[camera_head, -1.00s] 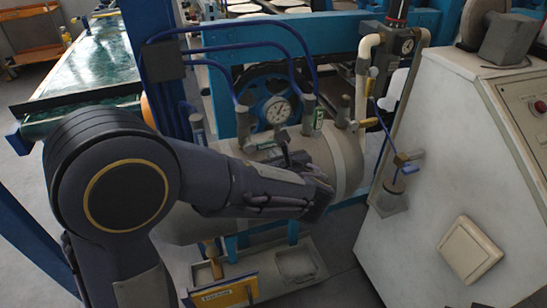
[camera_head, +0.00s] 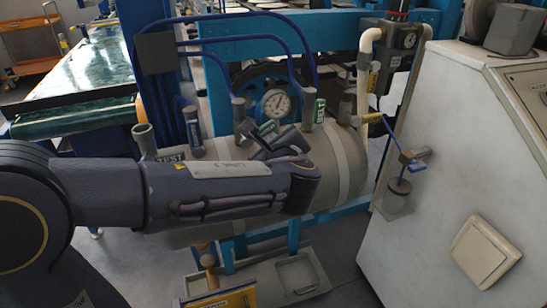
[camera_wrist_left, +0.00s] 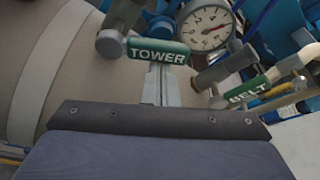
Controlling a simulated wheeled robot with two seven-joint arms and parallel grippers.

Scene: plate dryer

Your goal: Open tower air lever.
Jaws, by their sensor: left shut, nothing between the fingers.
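The tower air lever is a green handle labelled TOWER (camera_wrist_left: 158,51) in the left wrist view, joined to a grey valve (camera_wrist_left: 110,42) at its left end. In the head view the same lever (camera_head: 268,127) shows on top of the beige tank (camera_head: 345,165), partly behind my arm. My left gripper (camera_wrist_left: 161,75) is shut and empty. Its fingertips are right at the middle of the tower lever's lower edge; I cannot tell whether they touch. In the head view the left gripper (camera_head: 277,142) is over the tank's top. My right gripper is not in view.
A green BELT lever (camera_wrist_left: 248,92) lies to the right, also in the head view (camera_head: 320,110). A pressure gauge (camera_head: 276,103) stands behind the tower lever. Blue hoses (camera_head: 235,42) arch above the tank. A white control cabinet (camera_head: 440,180) stands at the right.

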